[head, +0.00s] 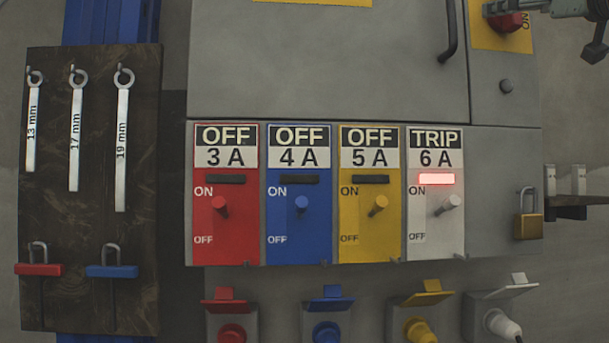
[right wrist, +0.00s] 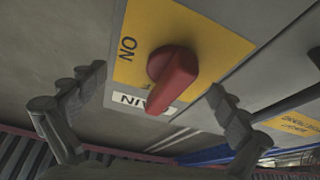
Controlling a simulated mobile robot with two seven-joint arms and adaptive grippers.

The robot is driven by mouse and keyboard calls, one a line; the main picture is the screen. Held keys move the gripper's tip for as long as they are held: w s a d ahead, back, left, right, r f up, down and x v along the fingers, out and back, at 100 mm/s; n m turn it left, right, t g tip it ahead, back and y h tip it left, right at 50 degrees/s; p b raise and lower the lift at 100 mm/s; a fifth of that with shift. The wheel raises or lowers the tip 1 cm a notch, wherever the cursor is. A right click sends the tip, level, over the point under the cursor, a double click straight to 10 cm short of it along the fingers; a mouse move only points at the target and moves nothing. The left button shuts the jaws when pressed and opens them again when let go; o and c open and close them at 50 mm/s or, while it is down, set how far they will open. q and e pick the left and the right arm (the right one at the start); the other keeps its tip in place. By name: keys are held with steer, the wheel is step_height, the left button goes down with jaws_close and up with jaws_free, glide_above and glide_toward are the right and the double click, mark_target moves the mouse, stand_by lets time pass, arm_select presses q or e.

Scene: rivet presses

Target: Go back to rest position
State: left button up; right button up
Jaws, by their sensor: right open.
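My right gripper (right wrist: 155,85) is open in the right wrist view, one finger on each side of a red rotary handle (right wrist: 172,78). The handle sits on a yellow plate marked ON, with a white MAIN label (right wrist: 140,103). I see no contact between fingers and handle. In the head view part of the right gripper shows at the top right corner, beside the same red handle (head: 506,22), partly covering it. My left gripper is in neither view.
A grey cabinet (head: 320,60) carries red, blue and yellow breakers marked OFF and a white 6 A breaker (head: 433,220) marked TRIP with a lit red lamp. A dark board (head: 90,270) holds wrenches and padlocks. Sockets (head: 325,330) line the bottom. A brass padlock (head: 527,225) hangs right.

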steer(key=m, duration=0.1)
steer(key=m+h, duration=0.2)
steer(key=shift+s+f, duration=0.25)
